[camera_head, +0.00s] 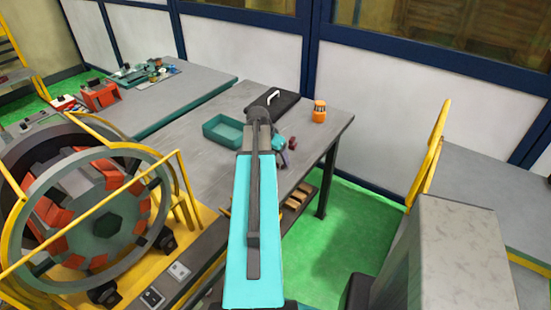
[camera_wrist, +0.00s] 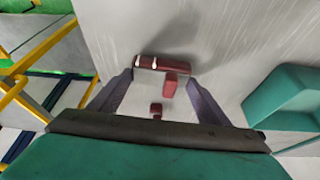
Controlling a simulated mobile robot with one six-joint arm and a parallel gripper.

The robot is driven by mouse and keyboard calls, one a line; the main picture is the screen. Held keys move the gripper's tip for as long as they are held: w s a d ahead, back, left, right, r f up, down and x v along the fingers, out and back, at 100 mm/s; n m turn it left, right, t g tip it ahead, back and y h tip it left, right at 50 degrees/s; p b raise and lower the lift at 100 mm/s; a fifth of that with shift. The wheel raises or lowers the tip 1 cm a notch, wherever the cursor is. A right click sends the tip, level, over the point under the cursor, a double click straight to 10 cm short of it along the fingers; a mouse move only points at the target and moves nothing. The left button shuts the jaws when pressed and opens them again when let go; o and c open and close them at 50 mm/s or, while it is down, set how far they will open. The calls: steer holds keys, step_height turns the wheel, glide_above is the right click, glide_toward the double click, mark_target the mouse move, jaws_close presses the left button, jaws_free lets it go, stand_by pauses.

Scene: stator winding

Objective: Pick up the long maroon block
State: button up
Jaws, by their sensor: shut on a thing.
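A long maroon block (camera_wrist: 165,62) with bright highlights lies across the tips of my gripper (camera_wrist: 160,76) in the wrist view. The gripper's two dark fingers stand apart, one near each end of the block, and are shut on it. Two smaller maroon patches show between the fingers, against a pale surface; I cannot tell if they belong to the same piece. My arm hides some of this area.
A teal open tray (camera_head: 222,131) stands left of my gripper; it also shows in the wrist view (camera_wrist: 290,95). A black case (camera_head: 272,102) and an orange container (camera_head: 319,112) are behind. The table's (camera_head: 335,117) right edge is close. A large stator ring (camera_head: 100,220) stands left.

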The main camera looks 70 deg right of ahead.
mark_target(279, 157)
steer(key=shift+r+b, duration=0.7)
steer(key=shift+r, duration=0.7)
steer(key=shift+s+a+r, duration=0.15)
steer(key=shift+s+a, duration=0.05)
steer(key=shift+a, duration=0.05)
steer(key=s+a+b, duration=0.1)
steer(key=s+a, duration=0.1)
steer(key=s+a+b, duration=0.1)
steer(key=s+a, duration=0.1)
steer(key=a, duration=0.1)
steer(key=s+a+r+b, duration=0.1)
steer(key=s+a, duration=0.1)
steer(key=a, duration=0.1)
steer(key=shift+s+f+b, duration=0.1)
steer(key=shift+s+b, duration=0.05)
steer(key=shift+b, duration=0.65)
steer(key=shift+b, duration=0.35)
steer(key=b, duration=0.3)
steer(key=shift+s+a, duration=0.2)
steer(key=s+a+b, duration=0.1)
steer(key=b, duration=0.5)
steer(key=shift+a, duration=0.2)
steer(key=shift+a+b, duration=0.1)
steer(key=shift+b, duration=0.3)
steer(key=shift+s+a+r+b, duration=0.2)
steer(key=shift+s+a+b, duration=0.3)
steer(key=shift+b, duration=0.2)
steer(key=shift+s+a+r+b, duration=0.15)
steer(key=shift+s+a+b, duration=0.2)
steer(key=shift+a+b, duration=0.3)
